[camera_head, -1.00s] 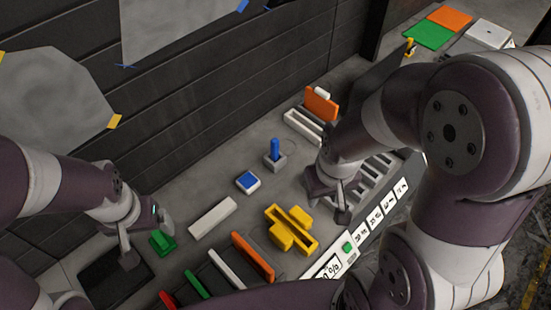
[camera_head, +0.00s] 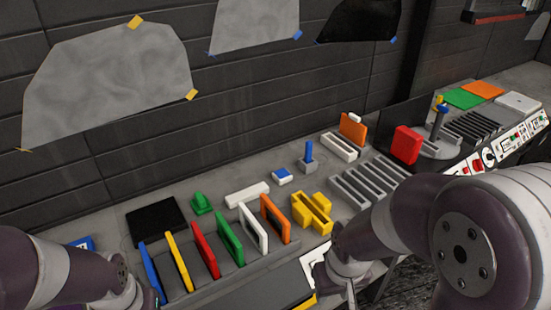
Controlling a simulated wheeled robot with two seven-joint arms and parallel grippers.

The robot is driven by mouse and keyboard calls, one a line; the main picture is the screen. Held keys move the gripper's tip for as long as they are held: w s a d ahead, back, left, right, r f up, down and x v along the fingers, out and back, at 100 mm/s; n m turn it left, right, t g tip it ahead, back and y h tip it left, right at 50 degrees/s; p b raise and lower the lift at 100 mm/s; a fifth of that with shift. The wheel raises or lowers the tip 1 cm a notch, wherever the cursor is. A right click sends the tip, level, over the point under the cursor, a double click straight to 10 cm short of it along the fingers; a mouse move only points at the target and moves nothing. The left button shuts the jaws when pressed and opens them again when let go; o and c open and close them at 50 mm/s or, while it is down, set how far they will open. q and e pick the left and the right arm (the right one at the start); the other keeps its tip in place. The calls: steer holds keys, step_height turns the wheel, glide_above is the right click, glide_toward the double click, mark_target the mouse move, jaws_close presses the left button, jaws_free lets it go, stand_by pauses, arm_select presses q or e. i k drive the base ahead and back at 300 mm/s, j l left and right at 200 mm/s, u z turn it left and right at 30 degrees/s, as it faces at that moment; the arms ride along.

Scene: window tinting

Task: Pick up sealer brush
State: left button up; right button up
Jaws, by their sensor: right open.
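A blue upright handle (camera_head: 309,150) stands in a small grey holder (camera_head: 308,166) on the bench. A second upright piece with a yellow and blue top (camera_head: 440,104) stands farther right. I cannot tell for sure which of them is the sealer brush. My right gripper (camera_head: 338,286) is open at the bottom edge of the view, in front of the bench's front edge and well apart from both pieces. It is partly cut off. My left gripper (camera_head: 150,296) is at the bottom left by the coloured panels, mostly hidden, its jaws unclear.
Several coloured panels stand in a rack, including an orange one (camera_head: 275,218). A yellow cross-shaped holder (camera_head: 312,212), a grey slotted rack (camera_head: 366,180) and a red block (camera_head: 406,144) stand on the bench. A black pad (camera_head: 155,222) lies at left. The dark wall (camera_head: 250,105) bounds the back.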

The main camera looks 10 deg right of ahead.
mark_target(309, 143)
steer(key=i+l+u, duration=0.2)
steer(key=u, duration=0.25)
steer(key=i+l+u, duration=0.1)
steer(key=l+u, duration=0.35)
steer(key=i+l+u, duration=0.1)
steer(key=l+u, duration=0.55)
steer(key=u, duration=0.2)
steer(key=l, duration=2.05)
